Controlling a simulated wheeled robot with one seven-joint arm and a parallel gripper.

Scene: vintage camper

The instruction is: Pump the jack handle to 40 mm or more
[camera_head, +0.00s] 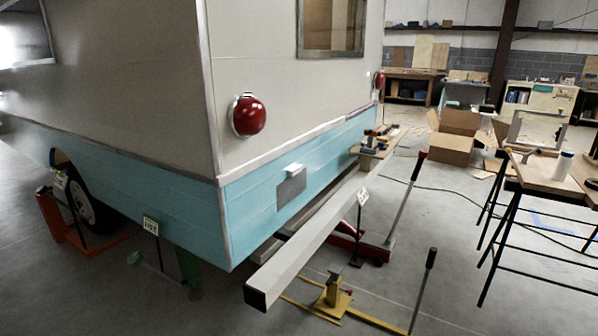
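Several jacks stand around the camper, and I cannot tell which one the task means. A red floor jack (345,238) sits under the rear beam, partly hidden by it. Its long grey jack handle (402,205) leans up to the right and ends in a red grip. A yellow jack (332,297) stands on the floor in front. Near it a dark-gripped lever (423,285) rises from the floor, tilted right. An orange jack (55,220) stands by the wheel at the left. A green post (189,267) stands under the camper's corner. No height reading is legible. My gripper is not in view.
The pale rear beam (310,240) juts out from the blue and cream camper (130,90). Small tags stand near the jacks. A work table (545,172) with thin black legs stands at right. Cardboard boxes (452,145) lie behind. Floor between the lever and table is mostly clear.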

